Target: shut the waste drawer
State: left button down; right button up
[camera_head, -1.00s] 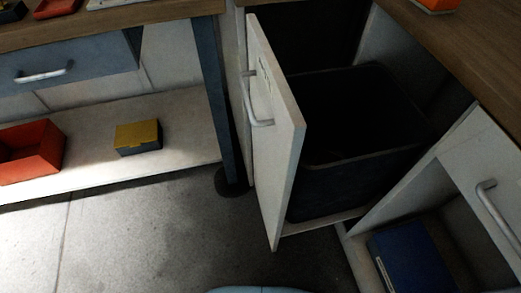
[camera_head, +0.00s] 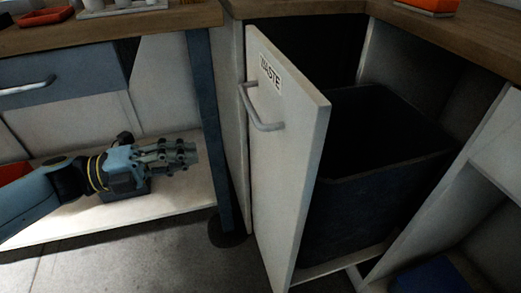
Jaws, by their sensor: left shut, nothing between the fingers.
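The waste drawer's white front (camera_head: 284,150) stands out from the cabinet in the middle of the view. It bears a WASTE label (camera_head: 270,73) and a grey bar handle (camera_head: 260,108). Behind the front is a dark open bin (camera_head: 372,190), its inside in shadow. My left gripper (camera_head: 192,152) is to the left of the drawer front, in front of the low shelf, pointing right. It is shut and empty, apart from the front and handle. My right gripper is not in view.
A blue-grey table leg (camera_head: 208,130) stands between my left gripper and the drawer front. A pale low shelf (camera_head: 180,192) lies behind my left arm. At right are a wooden counter (camera_head: 470,40) and a blue box (camera_head: 428,277) low down. Grey floor (camera_head: 165,262) is free in front.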

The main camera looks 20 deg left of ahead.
aim_at(269, 140)
pick_arm(q)
jog(key=b+x, duration=0.1)
jog(key=x, duration=1.1)
jog(key=shift+w+d, duration=0.4)
jog(key=shift+d, duration=0.1)
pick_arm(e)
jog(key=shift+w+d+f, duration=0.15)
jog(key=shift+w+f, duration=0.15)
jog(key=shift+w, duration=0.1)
pick_arm(q)
jog(key=shift+d, duration=0.1)
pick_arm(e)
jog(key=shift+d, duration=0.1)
